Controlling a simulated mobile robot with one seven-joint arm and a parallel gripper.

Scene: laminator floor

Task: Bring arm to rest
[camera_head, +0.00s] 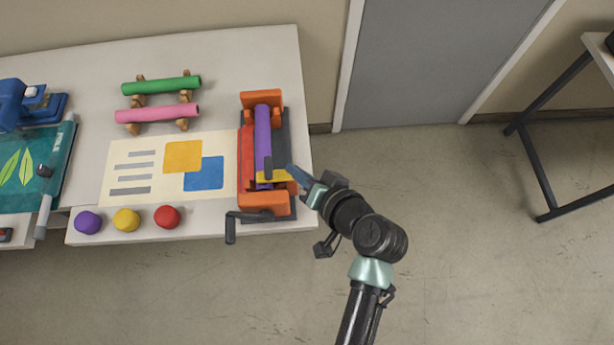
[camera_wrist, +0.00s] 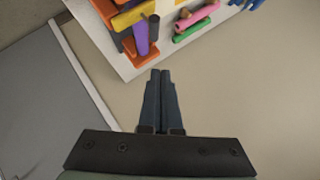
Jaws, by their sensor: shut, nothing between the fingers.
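My arm (camera_head: 350,215) reaches up from the bottom of the head view, bent at the wrist. My gripper (camera_head: 293,172) is at the right edge of the table, close to the orange and red laminator (camera_head: 253,200) in the picture. In the wrist view my gripper (camera_wrist: 160,75) has its two dark fingers together, with nothing held between them. The laminator (camera_wrist: 105,10) shows beyond the fingertips there, apart from them. A purple roll (camera_head: 262,140) lies in the laminator, with a yellow part near its front end.
The table (camera_head: 230,65) also holds a green roll (camera_head: 160,85), a pink roll (camera_head: 157,113), a printed sheet (camera_head: 125,165) and purple, yellow and red balls (camera_head: 167,217). A crank handle (camera_head: 231,230) sticks out at the table's front.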

